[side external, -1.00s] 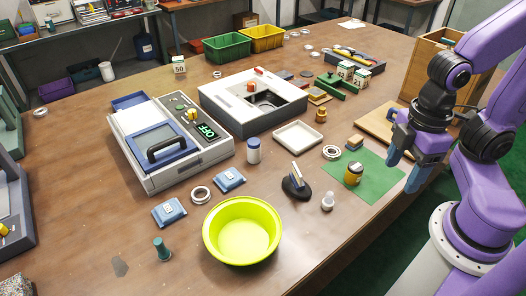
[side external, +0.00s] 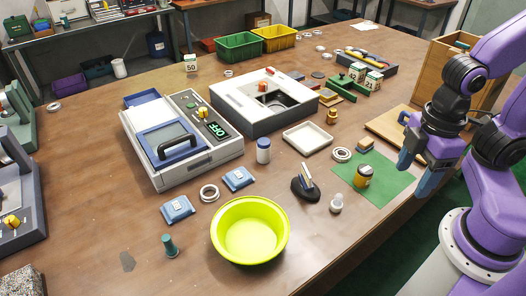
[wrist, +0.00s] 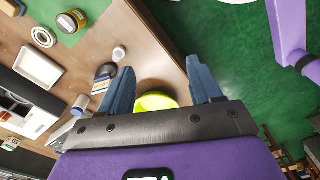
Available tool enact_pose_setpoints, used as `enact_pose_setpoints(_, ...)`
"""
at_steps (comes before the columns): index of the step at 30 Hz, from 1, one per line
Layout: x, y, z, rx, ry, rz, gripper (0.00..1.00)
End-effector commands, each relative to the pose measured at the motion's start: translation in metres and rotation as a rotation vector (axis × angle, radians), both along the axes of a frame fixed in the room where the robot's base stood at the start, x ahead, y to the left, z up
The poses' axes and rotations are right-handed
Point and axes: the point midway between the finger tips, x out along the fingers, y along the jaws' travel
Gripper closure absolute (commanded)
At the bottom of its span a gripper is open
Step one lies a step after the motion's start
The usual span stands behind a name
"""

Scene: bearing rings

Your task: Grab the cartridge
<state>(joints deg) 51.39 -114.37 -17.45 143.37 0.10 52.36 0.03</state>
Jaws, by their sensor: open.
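No object is plainly marked as a cartridge. A yellow canister with a dark top (side external: 363,177) stands upright on a green mat (side external: 385,190); it also shows at the upper left of the wrist view (wrist: 72,21). A white bottle with a blue cap (side external: 264,150) stands near the middle of the table. A small white bottle (side external: 336,204) stands in front of the mat. My gripper (side external: 414,175) is open and empty, to the right of the canister, above the table's right edge. In the wrist view its blue fingers (wrist: 160,68) are spread, with nothing gripped between them.
A lime bowl (side external: 250,230), a black stand (side external: 305,188), a white ring (side external: 342,154) and a shallow white tray (side external: 307,138) lie around the bottles. A wooden board (side external: 398,126) is behind the mat. The front right of the table is clear.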

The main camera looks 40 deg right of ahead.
Motion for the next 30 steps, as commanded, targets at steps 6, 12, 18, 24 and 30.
enact_pose_setpoints(6, 0.0, 0.0, 0.0, 0.0, 0.0, 0.0, 0.36)
enact_pose_setpoints(12, 0.0, 0.0, 0.0, 0.0, 0.0, 0.0, 0.24)
enact_pose_setpoints(18, 0.003, 0.001, 0.0, -0.009, -0.005, 0.006, 0.24)
enact_pose_setpoints(24, 0.048, 0.009, -0.006, -0.138, -0.064, 0.096, 0.24)
enact_pose_setpoints(30, 0.128, 0.023, -0.017, -0.373, -0.143, 0.266, 0.24)
